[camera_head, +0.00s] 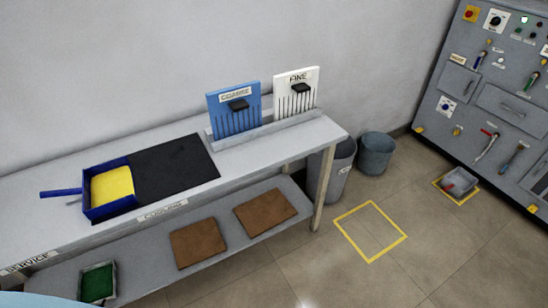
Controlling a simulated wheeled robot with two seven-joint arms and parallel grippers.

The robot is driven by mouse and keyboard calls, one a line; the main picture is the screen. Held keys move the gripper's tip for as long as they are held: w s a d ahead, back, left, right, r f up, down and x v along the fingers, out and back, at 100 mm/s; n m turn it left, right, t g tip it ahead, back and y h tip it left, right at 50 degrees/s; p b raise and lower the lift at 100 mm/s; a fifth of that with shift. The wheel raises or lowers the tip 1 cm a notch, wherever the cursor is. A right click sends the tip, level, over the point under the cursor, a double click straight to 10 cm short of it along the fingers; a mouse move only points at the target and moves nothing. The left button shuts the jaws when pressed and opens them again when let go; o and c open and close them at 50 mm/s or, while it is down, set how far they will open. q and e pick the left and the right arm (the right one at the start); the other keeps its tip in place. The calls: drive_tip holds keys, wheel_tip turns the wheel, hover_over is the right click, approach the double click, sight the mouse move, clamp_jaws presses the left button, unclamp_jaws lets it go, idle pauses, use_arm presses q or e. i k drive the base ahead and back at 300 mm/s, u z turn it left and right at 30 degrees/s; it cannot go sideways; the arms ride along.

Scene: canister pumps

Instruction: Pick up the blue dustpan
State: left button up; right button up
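The blue dustpan (108,209) rests on the bench top, partly on a black mat. It has raised blue walls and a blue handle (62,192) pointing left. A flat yellow area (112,186) fills its inside; I cannot tell whether it is a pad or loose material. Neither of my grippers is in view. A pale blue rounded shape shows at the bottom left corner.
The black mat (175,165) lies right of the dustpan on the grey bench (245,157). Blue (233,108) and white (297,92) slotted plates stand in a rack behind. Brown mats and a green tray (98,283) are on the lower shelf. Bins and a control cabinet stand right.

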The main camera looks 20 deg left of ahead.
sight(107, 187)
drive_tip(key=u, duration=0.05)
drive_tip(key=i, duration=0.1)
drive_tip(key=u, duration=2.65)
drive_tip(key=k, duration=0.25)
drive_tip(key=z, duration=0.95)
